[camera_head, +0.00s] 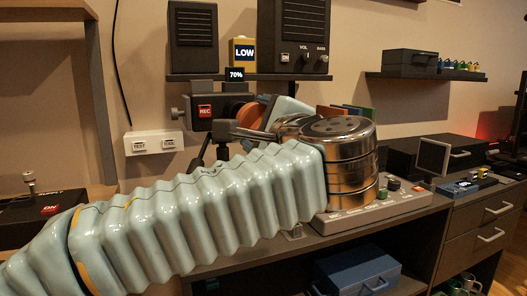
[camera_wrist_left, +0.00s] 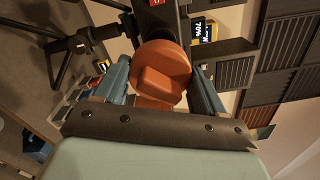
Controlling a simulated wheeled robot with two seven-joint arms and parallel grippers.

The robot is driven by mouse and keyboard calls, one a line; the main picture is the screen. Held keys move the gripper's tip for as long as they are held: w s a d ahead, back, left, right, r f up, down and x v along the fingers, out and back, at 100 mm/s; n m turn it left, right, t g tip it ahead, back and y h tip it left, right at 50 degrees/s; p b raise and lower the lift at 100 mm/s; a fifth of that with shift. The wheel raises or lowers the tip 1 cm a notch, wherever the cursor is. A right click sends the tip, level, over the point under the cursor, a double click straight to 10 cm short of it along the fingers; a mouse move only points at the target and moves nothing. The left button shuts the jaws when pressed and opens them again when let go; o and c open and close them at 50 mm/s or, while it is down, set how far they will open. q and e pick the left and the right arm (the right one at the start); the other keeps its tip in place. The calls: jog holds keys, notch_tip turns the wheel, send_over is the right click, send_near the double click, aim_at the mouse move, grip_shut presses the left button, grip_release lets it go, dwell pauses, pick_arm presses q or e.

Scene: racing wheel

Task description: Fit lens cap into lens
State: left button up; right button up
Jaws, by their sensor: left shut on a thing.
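The lens cap (camera_wrist_left: 160,68) is an orange-brown disc with a raised block on its face. My left gripper (camera_wrist_left: 161,82) is shut on it, with one blue-grey finger on each side. In the head view the cap's orange edge (camera_head: 249,112) shows just right of the black camera (camera_head: 205,124), which has a red REC label and stands on a tripod. The cap faces the lens end of the camera. The lens is mostly hidden behind the cap and my wrist, so I cannot tell whether they touch. My right gripper is in neither view.
My left arm crosses in front of the desk. A shelf (camera_head: 246,77) with speakers (camera_head: 295,30) and a yellow LOW box (camera_head: 243,52) sits just above the camera. A grey control panel (camera_head: 405,197) lies on the desk at right.

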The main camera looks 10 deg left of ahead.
pick_arm(q)
jog(key=shift+r, duration=0.1)
jog(key=shift+p+x, duration=0.8)
jog(key=shift+x, duration=2.05)
jog(key=shift+p+x, duration=0.6)
jog(key=shift+x, duration=0.8)
jog(key=o, duration=1.1)
jog(key=shift+a, duration=0.1)
